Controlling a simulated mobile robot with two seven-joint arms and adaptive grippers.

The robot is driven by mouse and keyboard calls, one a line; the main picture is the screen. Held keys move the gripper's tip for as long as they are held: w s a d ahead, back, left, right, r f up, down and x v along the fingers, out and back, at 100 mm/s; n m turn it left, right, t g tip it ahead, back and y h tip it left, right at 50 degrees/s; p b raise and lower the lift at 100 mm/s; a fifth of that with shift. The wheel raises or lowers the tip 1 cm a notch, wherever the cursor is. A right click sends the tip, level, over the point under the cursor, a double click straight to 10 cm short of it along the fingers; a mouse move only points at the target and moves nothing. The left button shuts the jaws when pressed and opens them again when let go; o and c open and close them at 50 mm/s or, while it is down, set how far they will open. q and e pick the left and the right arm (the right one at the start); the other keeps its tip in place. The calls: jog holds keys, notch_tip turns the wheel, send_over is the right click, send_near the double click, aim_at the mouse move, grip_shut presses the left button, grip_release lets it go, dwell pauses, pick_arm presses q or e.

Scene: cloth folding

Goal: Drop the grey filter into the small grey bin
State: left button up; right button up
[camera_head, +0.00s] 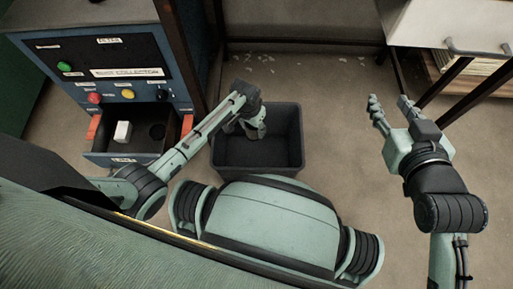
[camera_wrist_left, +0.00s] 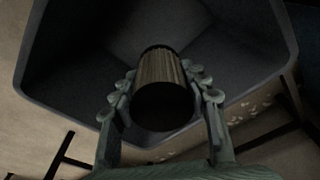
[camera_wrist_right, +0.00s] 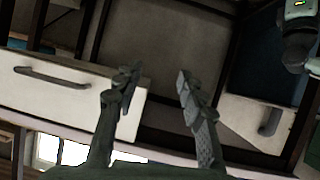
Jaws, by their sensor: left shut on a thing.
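The small grey bin (camera_head: 286,135) stands on the floor in front of me, with its open top up. My left gripper (camera_head: 256,131) is over the bin. In the left wrist view my left gripper (camera_wrist_left: 161,95) is shut on the grey filter (camera_wrist_left: 158,70), a pleated cylinder with dark ends. The bin (camera_wrist_left: 70,60) shows behind and around the filter there. In the head view the filter is hard to make out. My right gripper (camera_head: 389,112) is open and empty, away from the bin on the right; it also shows in the right wrist view (camera_wrist_right: 158,88).
A blue machine (camera_head: 110,60) with coloured buttons stands at left. Its open drawer (camera_head: 105,158) holds a white piece (camera_head: 123,131) beside a dark round hole. A white cabinet (camera_head: 450,25) with a handle is at upper right. Floor right of the bin is clear.

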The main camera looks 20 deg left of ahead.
pick_arm(q)
jog(key=shift+f+b, duration=0.3)
jog(key=shift+f, duration=0.05)
pick_arm(e)
jog(key=shift+w+a+r+t+y, duration=0.2)
jog(key=shift+a+r+t, duration=0.2)
jog(key=shift+r, duration=0.25)
jog(key=shift+w+a+r+t+y, duration=0.15)
jog(key=shift+a+r+t+y, duration=0.1)
jog(key=shift+a+r, duration=0.3)
jog(key=shift+w+a+r+t+y, duration=0.2)
jog(key=shift+a+r+t, duration=0.15)
jog(key=shift+r, duration=0.35)
pick_arm(q)
jog(key=o, duration=1.3)
jog(key=shift+c, duration=0.2)
jog(key=r, duration=0.4)
jog(key=s+r, duration=0.1)
jog(key=r, duration=0.7)
jog(key=shift+s+a, duration=0.2)
jog(key=shift+a, duration=0.05)
jog(key=shift+f, duration=0.1)
